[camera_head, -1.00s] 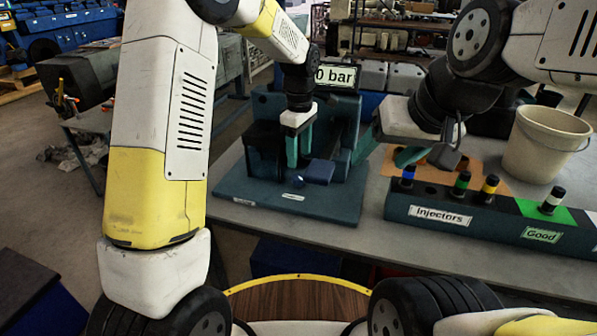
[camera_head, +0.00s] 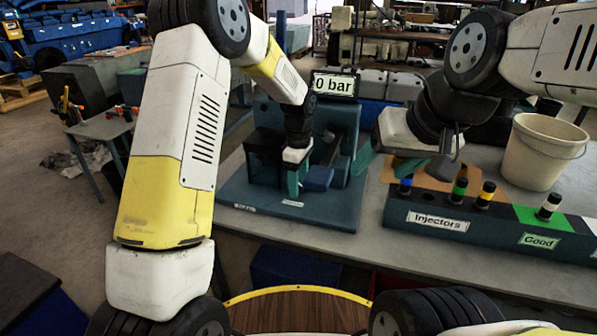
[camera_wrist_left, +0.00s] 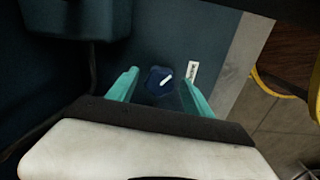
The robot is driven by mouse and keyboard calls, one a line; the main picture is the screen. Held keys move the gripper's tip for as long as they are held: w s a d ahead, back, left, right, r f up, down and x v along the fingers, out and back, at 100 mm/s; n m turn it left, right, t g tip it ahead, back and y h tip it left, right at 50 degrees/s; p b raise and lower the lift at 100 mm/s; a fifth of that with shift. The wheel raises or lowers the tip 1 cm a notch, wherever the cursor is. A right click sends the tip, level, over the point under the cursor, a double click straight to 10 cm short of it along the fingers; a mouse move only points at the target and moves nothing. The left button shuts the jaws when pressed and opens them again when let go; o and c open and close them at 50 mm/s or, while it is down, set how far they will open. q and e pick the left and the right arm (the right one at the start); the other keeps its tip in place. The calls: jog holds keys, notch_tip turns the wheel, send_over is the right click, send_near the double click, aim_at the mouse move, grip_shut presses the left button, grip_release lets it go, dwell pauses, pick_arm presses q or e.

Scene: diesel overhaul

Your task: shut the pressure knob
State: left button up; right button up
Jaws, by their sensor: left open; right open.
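The pressure knob (camera_wrist_left: 159,81) is dark blue with a white pointer line and shows in the left wrist view, between my left fingers. A small white label (camera_wrist_left: 192,70) lies beside it on the stand's base. My left gripper (camera_head: 297,184) is open, pointing down over the front of the teal test stand (camera_head: 325,214). Its fingers lie either side of the knob in the wrist view; I see no contact. In the head view the knob is hidden by the gripper. The display (camera_head: 334,85) reads 0 bar. My right gripper (camera_head: 386,162) is open and empty, right of the stand.
A dark blue block (camera_head: 318,178) sits on the stand just right of my left gripper. The injector rack (camera_head: 440,222) with several coloured-top injectors stands at the right. A white bucket (camera_head: 541,152) is behind it. The grey table (camera_head: 330,239) is clear in front.

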pick_arm(q)
grip_shut()
jog(key=shift+m, duration=0.3)
jog(key=m, duration=0.9)
jog(key=shift+m, duration=0.4)
dwell(0.4)
grip_release()
